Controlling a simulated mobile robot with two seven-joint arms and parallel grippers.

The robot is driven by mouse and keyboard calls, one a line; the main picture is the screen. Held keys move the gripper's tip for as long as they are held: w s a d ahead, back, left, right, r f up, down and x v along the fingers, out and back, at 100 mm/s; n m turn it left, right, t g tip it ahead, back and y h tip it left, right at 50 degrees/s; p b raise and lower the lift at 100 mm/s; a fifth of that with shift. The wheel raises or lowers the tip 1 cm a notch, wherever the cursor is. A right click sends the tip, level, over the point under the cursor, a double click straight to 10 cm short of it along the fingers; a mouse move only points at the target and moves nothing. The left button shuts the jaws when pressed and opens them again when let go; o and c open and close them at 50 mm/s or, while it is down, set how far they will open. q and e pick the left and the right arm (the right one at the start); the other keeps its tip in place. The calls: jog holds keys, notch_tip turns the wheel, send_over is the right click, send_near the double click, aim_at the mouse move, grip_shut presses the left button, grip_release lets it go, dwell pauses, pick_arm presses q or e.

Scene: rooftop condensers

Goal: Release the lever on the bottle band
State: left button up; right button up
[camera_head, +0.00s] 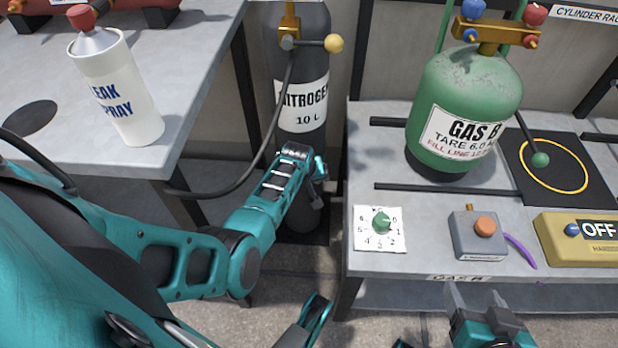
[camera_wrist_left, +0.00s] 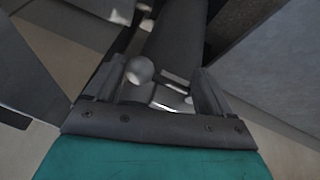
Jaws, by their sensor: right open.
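The dark grey nitrogen bottle (camera_head: 299,65) stands upright between the two benches. My left gripper (camera_head: 318,168) is in front of its lower part, and its fingers are mostly hidden by its own wrist in the head view. In the left wrist view my left gripper (camera_wrist_left: 154,92) is open, with a grey ball knob (camera_wrist_left: 139,70) in view between its fingers, not visibly gripped. Bright metal pieces (camera_wrist_left: 170,100) show beside the knob against the dark bottle. Whether these are the band and its lever I cannot tell. My right gripper (camera_head: 476,298) is open and empty in front of the right bench.
The left bench (camera_head: 185,60) carries a leak spray can (camera_head: 118,88). The right bench (camera_head: 450,235) holds a green gas bottle (camera_head: 465,100), a dial (camera_head: 382,222), a grey button box (camera_head: 478,236) and a yellow switch box (camera_head: 580,240). A black hose (camera_head: 235,192) hangs beside the nitrogen bottle.

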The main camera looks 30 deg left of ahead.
pick_arm(q)
jog(key=shift+d, duration=0.1)
jog(key=c, duration=1)
jog(key=shift+r, duration=0.1)
